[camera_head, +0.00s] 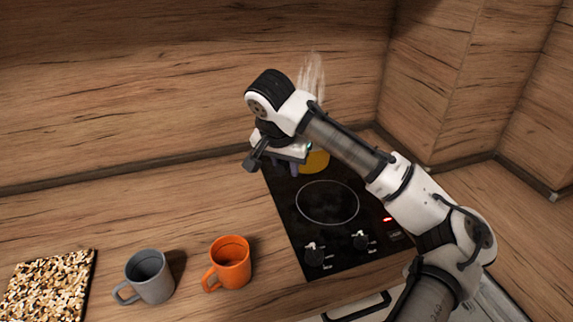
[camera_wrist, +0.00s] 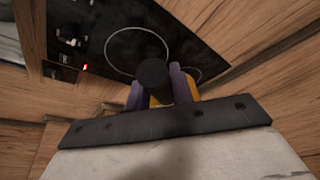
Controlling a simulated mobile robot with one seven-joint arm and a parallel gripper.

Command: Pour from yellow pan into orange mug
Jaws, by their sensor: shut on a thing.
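The yellow pan (camera_head: 317,161) is at the back of the black cooktop, mostly hidden behind my gripper and arm in the head view. My gripper (camera_head: 287,167) is shut on its dark handle (camera_wrist: 154,76), which shows between the purple-grey fingers in the wrist view. A sliver of yellow (camera_wrist: 191,88) shows behind the fingers. Pale steam rises behind the arm above the pan. I cannot tell whether the pan touches the cooktop. The orange mug (camera_head: 231,264) stands upright on the wooden counter, left of the cooktop, its handle to the left. The pan's contents are hidden.
A grey mug (camera_head: 149,277) stands left of the orange mug. A speckled board (camera_head: 48,287) lies at the far left. The cooktop (camera_head: 287,215) has two knobs at its front and a red light. Wooden walls close the back and right. Counter behind the mugs is clear.

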